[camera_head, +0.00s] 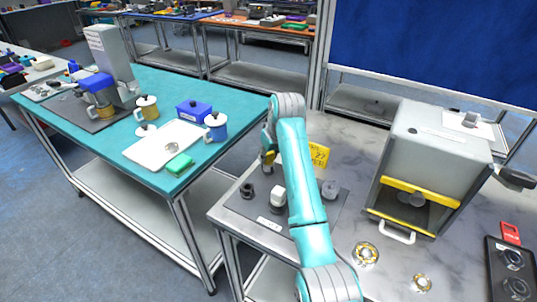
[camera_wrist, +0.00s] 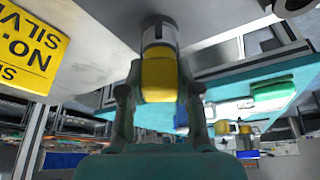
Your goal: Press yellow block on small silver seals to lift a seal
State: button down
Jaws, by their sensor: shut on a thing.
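In the wrist view a yellow block (camera_wrist: 159,76) sits between the two fingers of my gripper (camera_wrist: 160,95), which is shut on it. A grey and white cylinder (camera_wrist: 158,33) with a dark end lines up beyond the block; whether they are joined or only touching I cannot tell. In the head view my gripper (camera_head: 268,160) is at the left edge of the grey table, partly hidden by my arm, with a bit of yellow showing. A silver-grey piece (camera_head: 330,188) stands on the dark mat (camera_head: 240,208). I cannot tell which pieces are the small silver seals.
A grey box (camera_head: 432,150) with a yellow-edged opening stands right. A teal table (camera_head: 165,85) is left, across a gap.

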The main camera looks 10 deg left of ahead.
jog(key=shift+f, duration=0.45)
dwell(1.1)
jog(key=shift+r, duration=3.7)
jog(key=shift+f, duration=2.8)
jog(key=c, duration=1.4)
grip_release()
jog(key=shift+c, duration=0.2)
grip_shut()
